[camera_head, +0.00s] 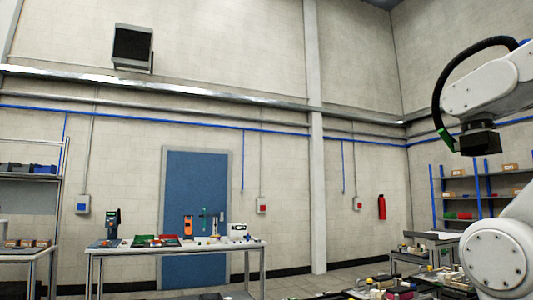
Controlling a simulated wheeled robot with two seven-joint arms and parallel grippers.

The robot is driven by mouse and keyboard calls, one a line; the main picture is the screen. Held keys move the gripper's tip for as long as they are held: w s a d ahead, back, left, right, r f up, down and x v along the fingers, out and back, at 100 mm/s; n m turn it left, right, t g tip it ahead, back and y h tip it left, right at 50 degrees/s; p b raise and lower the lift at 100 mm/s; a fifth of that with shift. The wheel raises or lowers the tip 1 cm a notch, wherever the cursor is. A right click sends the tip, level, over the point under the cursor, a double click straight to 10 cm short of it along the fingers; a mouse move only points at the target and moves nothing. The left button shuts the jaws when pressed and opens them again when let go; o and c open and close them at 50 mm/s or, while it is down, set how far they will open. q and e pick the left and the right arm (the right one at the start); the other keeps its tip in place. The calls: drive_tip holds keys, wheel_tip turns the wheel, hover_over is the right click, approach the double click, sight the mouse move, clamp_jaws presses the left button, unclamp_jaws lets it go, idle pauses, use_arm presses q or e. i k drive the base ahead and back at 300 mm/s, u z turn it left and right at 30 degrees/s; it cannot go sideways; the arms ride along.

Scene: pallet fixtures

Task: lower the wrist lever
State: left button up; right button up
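I cannot make out a wrist lever for certain in the head view. A white jointed arm (489,92) stands at the right edge, with a black hose, a green connector and a black block (480,141) at its end. I cannot tell whether this arm is mine, and no gripper fingers show on it. Neither of my grippers can be seen.
A workbench (140,251) with several small tools and devices stands before a blue door (180,172). Shelving (58,185) is at the left, blue-posted shelving (487,199) at the right. A red extinguisher (381,207) hangs on the wall. Cluttered low tables stand lower right.

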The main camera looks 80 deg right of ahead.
sight(441, 132)
drive_tip(key=z, duration=2.4)
drive_tip(key=i, duration=1.6)
drive_tip(key=z, duration=2)
